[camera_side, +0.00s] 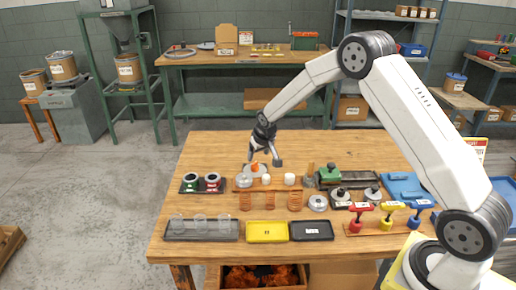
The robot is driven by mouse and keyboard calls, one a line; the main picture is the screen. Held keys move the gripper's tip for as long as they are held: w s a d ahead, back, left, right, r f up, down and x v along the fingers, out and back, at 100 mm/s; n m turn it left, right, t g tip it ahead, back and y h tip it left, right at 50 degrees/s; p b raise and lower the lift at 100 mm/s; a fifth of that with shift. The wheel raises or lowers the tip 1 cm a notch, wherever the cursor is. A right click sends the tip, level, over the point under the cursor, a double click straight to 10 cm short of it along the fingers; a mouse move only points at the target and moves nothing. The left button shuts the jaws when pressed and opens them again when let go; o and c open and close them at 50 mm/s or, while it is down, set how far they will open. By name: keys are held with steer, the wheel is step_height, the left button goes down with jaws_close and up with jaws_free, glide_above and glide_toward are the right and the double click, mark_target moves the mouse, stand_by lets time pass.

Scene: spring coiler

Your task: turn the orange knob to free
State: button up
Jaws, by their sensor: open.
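The orange knob (255,167) is small and sits at the back of a row of parts on the wooden table, next to a grey-white round part (244,180). My gripper (264,160) is open, with its two fingers spread apart, just above and slightly right of the knob. It appears empty. Whether a finger touches the knob, and which way the knob is turned, is too small to tell.
Copper-coloured springs (270,200) stand in front. A yellow tray (267,231) and a dark tray (311,230) lie at the table's front. The table's back left (215,148) is clear.

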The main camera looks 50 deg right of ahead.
mark_target(255, 165)
steer(key=shift+x, duration=3.45)
jaws_close()
